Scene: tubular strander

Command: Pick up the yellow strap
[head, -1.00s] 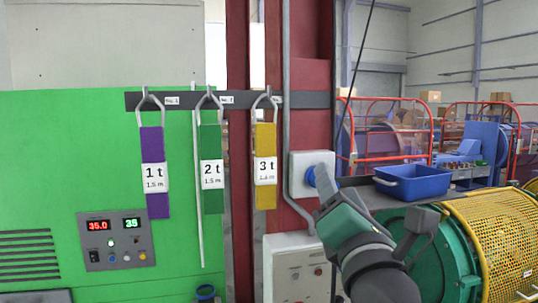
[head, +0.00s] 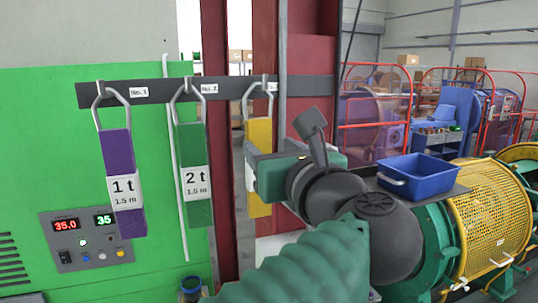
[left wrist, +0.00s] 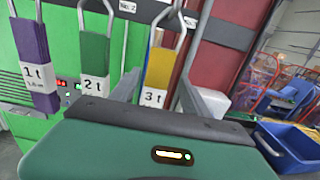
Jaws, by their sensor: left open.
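The yellow strap (head: 258,132) hangs by its metal loop from a hook at the right of the dark rail (head: 225,88). Its 3 t label shows in the left wrist view, where the strap (left wrist: 159,68) hangs ahead between the two fingers. My left gripper (head: 250,172) is open, level with the strap's middle, and hides that part in the head view. I cannot tell whether the fingers touch it. The green strap (head: 192,147) marked 2 t and the purple strap (head: 119,152) marked 1 t hang to its left. My right gripper is not in view.
A green panel (head: 45,140) with a control box (head: 87,240) stands behind the straps. A red column (head: 305,70) rises behind the yellow strap. To the right are a blue tub (head: 420,188), a yellow mesh drum (head: 490,215) and red railings (head: 345,100).

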